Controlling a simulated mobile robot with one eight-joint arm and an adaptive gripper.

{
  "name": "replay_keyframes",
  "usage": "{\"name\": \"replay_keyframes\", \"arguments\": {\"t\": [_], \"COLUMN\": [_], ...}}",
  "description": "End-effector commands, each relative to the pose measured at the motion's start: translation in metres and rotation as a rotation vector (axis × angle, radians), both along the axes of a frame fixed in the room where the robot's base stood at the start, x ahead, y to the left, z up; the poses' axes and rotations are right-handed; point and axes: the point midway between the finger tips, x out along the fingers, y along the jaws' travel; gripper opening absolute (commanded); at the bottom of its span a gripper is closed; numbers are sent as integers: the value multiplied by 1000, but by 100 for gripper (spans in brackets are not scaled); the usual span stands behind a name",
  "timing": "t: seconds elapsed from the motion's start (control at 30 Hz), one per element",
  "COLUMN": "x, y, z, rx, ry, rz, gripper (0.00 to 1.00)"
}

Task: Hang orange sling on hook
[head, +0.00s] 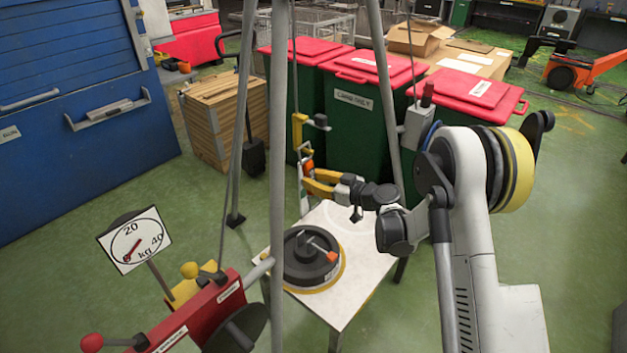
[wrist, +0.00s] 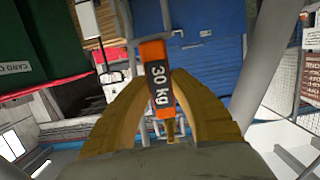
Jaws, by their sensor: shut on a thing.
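My gripper (head: 312,182) has yellow fingers, shut on an orange piece (head: 308,167) that I take as the orange sling. In the wrist view this orange piece (wrist: 154,52) carries a black "30 kg" label and sits between the curved fingers (wrist: 168,105). In the head view it is upright, above the back of a white table. A line with a yellow fitting (head: 299,122) hangs just above it; the hook itself is too small to make out, and I cannot tell whether the two touch. A black round weight (head: 304,262) with an orange-ended handle stands on the table.
Grey tripod legs (head: 279,200) stand close around the white table (head: 352,245). A red crank unit (head: 198,318) and a kg dial (head: 133,240) are at front left. Green bins (head: 352,125) with red lids stand behind. Green floor is open at left.

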Motion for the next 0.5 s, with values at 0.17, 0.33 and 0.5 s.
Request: {"name": "replay_keyframes", "arguments": {"t": [0.17, 0.33, 0.5], "x": [0, 0, 0], "y": [0, 0, 0], "z": [0, 0, 0], "rx": [0, 0, 0], "ry": [0, 0, 0], "rz": [0, 0, 0], "gripper": [0, 0, 48]}}
